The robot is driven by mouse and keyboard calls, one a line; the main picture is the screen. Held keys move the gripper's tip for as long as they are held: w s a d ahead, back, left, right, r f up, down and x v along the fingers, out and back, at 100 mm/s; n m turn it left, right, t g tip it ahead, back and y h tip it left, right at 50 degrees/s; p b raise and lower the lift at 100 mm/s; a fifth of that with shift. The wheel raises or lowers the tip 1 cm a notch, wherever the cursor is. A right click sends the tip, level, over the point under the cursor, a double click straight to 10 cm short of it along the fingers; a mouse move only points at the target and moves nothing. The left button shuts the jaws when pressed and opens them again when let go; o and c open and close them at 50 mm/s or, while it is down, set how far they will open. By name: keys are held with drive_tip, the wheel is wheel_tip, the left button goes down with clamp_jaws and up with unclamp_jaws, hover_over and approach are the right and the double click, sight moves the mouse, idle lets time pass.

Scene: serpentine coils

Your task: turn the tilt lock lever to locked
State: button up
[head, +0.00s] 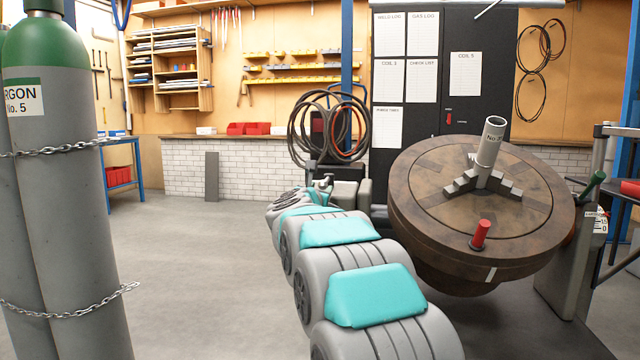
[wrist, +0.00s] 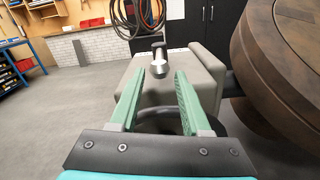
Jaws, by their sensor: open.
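A short lever with a metallic hub and dark grip (wrist: 158,64) stands at a grey housing (wrist: 205,72) in the wrist view. It looks like the tilt lock lever, but no label on it is readable. My gripper (wrist: 162,72) is open, its two green fingers on either side of the lever in the picture; I cannot tell whether they touch it. In the head view my gripper (head: 324,186) is small and partly hidden by my arm, beside the grey housing (head: 350,192) left of the tilted round turntable (head: 420,190).
The turntable carries a grey tube (head: 487,150) and a red knob (head: 480,234). A green-handled lever (head: 592,186) is at its right. Chained gas cylinders (head: 70,200) stand at left. Hoses (head: 325,125) hang behind my gripper.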

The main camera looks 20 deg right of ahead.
drive_tip(key=shift+p+x, duration=1.2)
drive_tip(key=shift+x, duration=2)
clamp_jaws()
